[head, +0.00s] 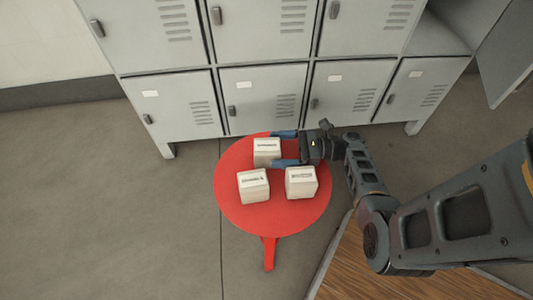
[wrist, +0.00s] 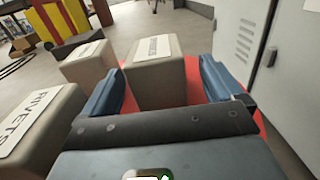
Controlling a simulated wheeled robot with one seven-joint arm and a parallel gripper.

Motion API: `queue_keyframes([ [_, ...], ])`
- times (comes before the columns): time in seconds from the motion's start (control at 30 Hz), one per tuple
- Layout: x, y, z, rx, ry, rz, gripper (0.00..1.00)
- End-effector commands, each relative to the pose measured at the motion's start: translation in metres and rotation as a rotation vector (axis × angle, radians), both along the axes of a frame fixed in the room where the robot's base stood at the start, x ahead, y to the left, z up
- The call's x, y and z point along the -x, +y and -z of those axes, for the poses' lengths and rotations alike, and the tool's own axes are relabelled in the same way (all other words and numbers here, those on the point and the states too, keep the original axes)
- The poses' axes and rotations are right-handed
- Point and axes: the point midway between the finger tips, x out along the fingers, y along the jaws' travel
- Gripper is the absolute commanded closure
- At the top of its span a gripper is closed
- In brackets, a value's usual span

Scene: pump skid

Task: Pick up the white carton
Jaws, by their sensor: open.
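Three similar off-white cartons with printed white labels stand on a round red stand. The back carton (head: 266,154) is by my gripper (head: 284,149), which is open and reaches in from the right. One blue finger is on its locker side and the other on its near side. In the wrist view the back carton (wrist: 157,80) shows between the fingertips, mostly ahead of them; contact is not clear. The front left carton (head: 253,187) and front right carton (head: 301,183) stand nearer. The front right one reads "RIVETS" in the wrist view (wrist: 40,120), close beside a finger.
Grey lockers (head: 265,95) stand right behind the red stand (head: 232,215). A wooden surface (head: 400,270) is at the lower right, beneath my arm. The floor to the left is clear. A red and yellow object (wrist: 62,20) is in the wrist view's background.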

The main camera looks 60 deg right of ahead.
Motion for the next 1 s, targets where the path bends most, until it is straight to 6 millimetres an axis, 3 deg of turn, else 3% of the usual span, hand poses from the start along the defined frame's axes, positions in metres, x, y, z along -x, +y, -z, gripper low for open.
queue_keyframes([
  [0.23, -0.026, 0.022, 0.0, 0.001, -0.001, -0.003, 0.06],
  [0.53, -0.03, 0.024, -0.001, 0.001, -0.001, 0.0, 0.06],
  [1.0, -0.03, 0.024, -0.001, 0.001, -0.001, 0.0, 0.5],
])
